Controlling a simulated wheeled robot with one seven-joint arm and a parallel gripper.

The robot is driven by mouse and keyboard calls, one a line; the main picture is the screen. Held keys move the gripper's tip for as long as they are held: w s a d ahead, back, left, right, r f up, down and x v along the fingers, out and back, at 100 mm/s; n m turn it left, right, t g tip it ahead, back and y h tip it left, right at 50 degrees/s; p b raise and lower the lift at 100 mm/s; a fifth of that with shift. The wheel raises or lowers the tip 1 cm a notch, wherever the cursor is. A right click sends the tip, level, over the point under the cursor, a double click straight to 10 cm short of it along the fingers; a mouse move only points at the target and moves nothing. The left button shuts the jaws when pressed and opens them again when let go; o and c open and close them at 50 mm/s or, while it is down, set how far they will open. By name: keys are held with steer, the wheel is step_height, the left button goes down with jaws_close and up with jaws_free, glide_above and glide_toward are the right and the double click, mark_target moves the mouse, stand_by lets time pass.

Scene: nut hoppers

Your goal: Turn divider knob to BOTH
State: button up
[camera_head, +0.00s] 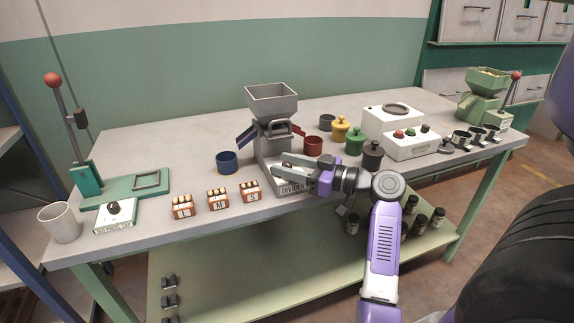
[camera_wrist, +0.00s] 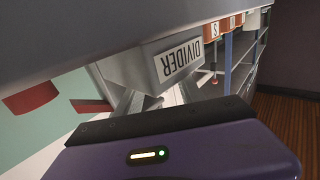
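The divider (camera_head: 272,148) is a grey machine with a square hopper on top, at the middle of the bench. Its base box carries a DIVIDER label (camera_head: 293,188), which appears upside down in the wrist view (camera_wrist: 181,62). My gripper (camera_head: 279,163) reaches in from the right over this base box, with its two grey fingers apart. A small dark shape between the fingers looks like the divider knob (camera_head: 289,164). It is mostly hidden, so its setting and any finger contact cannot be told. In the wrist view the fingers (camera_wrist: 160,100) are also apart, beside the box; no knob shows there.
A blue cup (camera_head: 227,162) and a red cup (camera_head: 313,146) flank the divider. Small boxes marked L, M and S (camera_head: 250,192) stand at the front edge. Lidded jars (camera_head: 355,141) and a white button box (camera_head: 411,142) are to the right, near my arm.

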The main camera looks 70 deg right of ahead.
steer(key=shift+s, duration=0.1)
steer(key=s, duration=0.7)
steer(key=shift+s+a, duration=0.3)
stand_by(0.4)
